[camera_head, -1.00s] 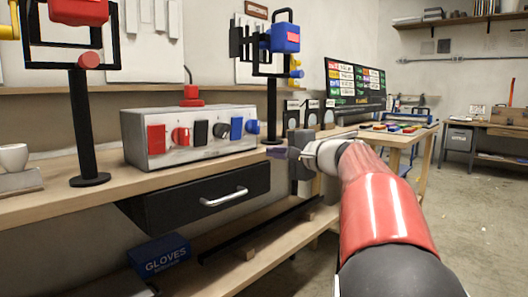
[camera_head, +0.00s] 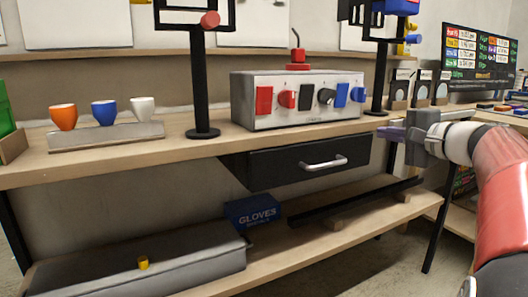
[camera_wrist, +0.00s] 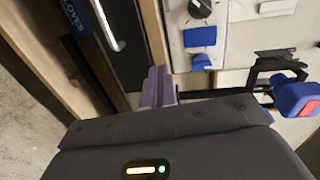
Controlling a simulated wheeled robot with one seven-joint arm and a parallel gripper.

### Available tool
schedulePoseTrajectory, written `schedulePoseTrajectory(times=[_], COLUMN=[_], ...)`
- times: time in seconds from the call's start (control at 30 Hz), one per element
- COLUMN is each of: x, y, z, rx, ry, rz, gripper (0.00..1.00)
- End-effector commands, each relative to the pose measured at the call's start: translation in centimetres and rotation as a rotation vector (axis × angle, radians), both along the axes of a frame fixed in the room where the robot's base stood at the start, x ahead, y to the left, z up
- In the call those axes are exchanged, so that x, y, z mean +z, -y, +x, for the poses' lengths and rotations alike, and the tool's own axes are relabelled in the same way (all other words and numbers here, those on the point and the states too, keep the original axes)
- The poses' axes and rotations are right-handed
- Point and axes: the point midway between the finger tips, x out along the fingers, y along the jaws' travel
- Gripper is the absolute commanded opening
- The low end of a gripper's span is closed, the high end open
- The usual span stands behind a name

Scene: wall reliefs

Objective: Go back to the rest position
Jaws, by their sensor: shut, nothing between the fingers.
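My gripper (camera_head: 392,133) is at the right in the head view, at the front edge of the workbench, right of the control box. Its purple fingers are shut with nothing between them. In the wrist view the shut fingers (camera_wrist: 158,88) point toward the bench edge, between the drawer and the control box. My red and white arm reaches in from the right edge of the head view.
The workbench (camera_head: 100,160) carries a grey control box (camera_head: 250,85), a black stand (camera_head: 200,90) and three cups on a block (camera_head: 105,135). A closed black drawer (camera_head: 280,165) hangs below. The lower shelf holds a blue gloves box (camera_head: 252,212) and a grey case (camera_head: 130,268).

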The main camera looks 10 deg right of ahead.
Motion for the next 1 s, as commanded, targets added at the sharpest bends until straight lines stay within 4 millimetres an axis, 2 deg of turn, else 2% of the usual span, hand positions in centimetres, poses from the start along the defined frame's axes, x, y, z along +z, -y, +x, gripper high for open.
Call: schedulePoseTrajectory(times=[0.07,0.17,0.2,0.27,0.3,0.37,0.4,0.53,0.6,0.7,0.83,1.0], x=[-1.1,-4.2,-5.8,-8.3,-10.0,-12.6,-14.3,-19.0,-20.8,-22.6,-23.6,-23.8], y=[-3.6,-9.2,-11.4,-14.5,-16.2,-18.3,-19.3,-20.5,-20.4,-19.9,-19.4,-19.3], z=[-0.8,-3.0,-4.5,-7.0,-9.0,-12.2,-14.4,-20.6,-22.9,-25.0,-26.0,-26.1], rx=[0.047,0.126,0.164,0.224,0.266,0.331,0.375,0.496,0.543,0.589,0.612,0.615], ry=[-0.06,-0.175,-0.225,-0.296,-0.336,-0.392,-0.422,-0.475,-0.481,-0.48,-0.475,-0.477], rz=[-0.064,-0.202,-0.274,-0.392,-0.48,-0.621,-0.723,-1.029,-1.165,-1.305,-1.388,-1.399], gripper=[0.0,0.0,0.0,0.0,0.0,0.0,0.0,0.0,0.0,0.0,0.0,0.0])
